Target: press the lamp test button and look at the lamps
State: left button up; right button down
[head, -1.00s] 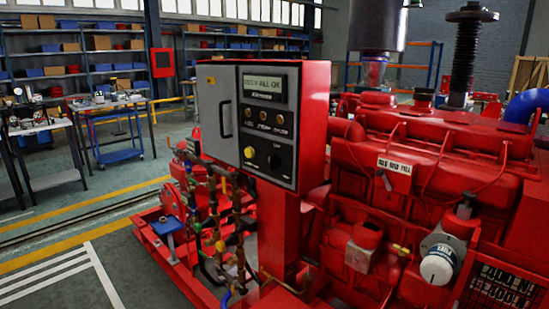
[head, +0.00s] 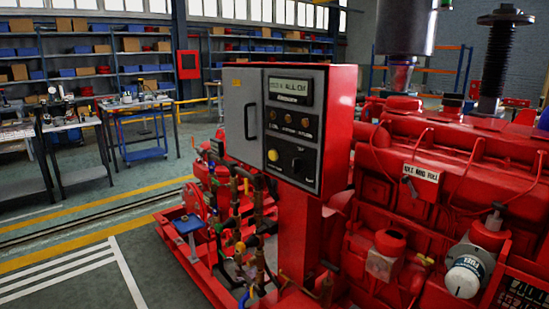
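The red control box (head: 341,125) stands on a red post with a dark control panel (head: 311,155) on its front. A yellow button (head: 273,155) sits low on the panel's left, and a black rotary switch (head: 297,163) is to its right. A row of three small amber-brown lamps (head: 289,119) runs across the panel's middle and none looks brightly lit. The display (head: 291,92) above them shows text that seems to end in "ALL OK". Neither of my grippers is in view.
The red engine (head: 430,190) fills the right side. Pipes and valves (head: 245,220) stand below the box on the left. Workbenches (head: 140,110) and shelves (head: 90,60) are behind at left. The floor at lower left is clear.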

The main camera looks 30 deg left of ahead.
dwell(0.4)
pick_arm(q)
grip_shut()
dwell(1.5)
